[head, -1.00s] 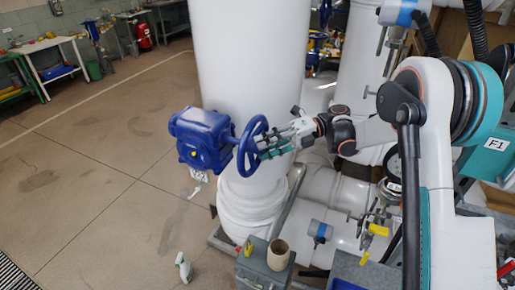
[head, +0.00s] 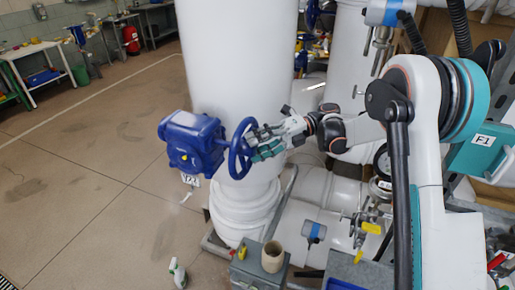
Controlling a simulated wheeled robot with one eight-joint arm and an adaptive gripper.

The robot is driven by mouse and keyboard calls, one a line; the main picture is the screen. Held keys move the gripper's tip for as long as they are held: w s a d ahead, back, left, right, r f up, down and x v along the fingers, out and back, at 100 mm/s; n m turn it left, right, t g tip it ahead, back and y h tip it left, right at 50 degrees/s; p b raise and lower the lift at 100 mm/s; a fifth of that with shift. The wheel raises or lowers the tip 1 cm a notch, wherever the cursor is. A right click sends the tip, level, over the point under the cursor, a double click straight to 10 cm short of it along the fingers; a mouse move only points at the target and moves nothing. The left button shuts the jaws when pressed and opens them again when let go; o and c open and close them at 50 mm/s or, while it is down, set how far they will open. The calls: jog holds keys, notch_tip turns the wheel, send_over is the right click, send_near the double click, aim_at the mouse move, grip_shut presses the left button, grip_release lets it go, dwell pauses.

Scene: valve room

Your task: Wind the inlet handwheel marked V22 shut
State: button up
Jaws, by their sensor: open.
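The blue handwheel (head: 242,148) sits on the right side of a blue valve gearbox (head: 191,142), in front of a thick white vertical pipe. A tag reading V22 (head: 191,180) hangs under the gearbox. My gripper (head: 256,148) is at the right side of the handwheel, its fingers pointing left at the rim. The fingers are open. They overlap the wheel in the picture, and I cannot tell whether they touch the rim. The far side of the wheel is partly hidden.
A grey box (head: 258,268) with a beige cup (head: 272,256) stands below the wheel. A spray bottle (head: 178,273) stands on the floor. Pipes with yellow-handled small valves (head: 371,228) lie to the right. The floor at left (head: 80,180) is clear.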

aim_at(254, 123)
jog(key=o, duration=0.5)
jog(key=r, duration=0.4)
jog(key=w+a+r, duration=0.1)
jog(key=r, duration=0.2)
jog(key=shift+r, duration=0.1)
jog(key=d+r, duration=0.1)
jog(key=s+r, duration=0.1)
jog(key=shift+s+d+r, duration=0.25)
jog(key=shift+d+r, duration=0.05)
jog(key=shift+d, duration=0.1)
jog(key=c, duration=0.5)
jog(key=shift+w+a+f, duration=0.1)
jog(key=shift+w+a, duration=0.05)
jog(key=shift+w, duration=0.1)
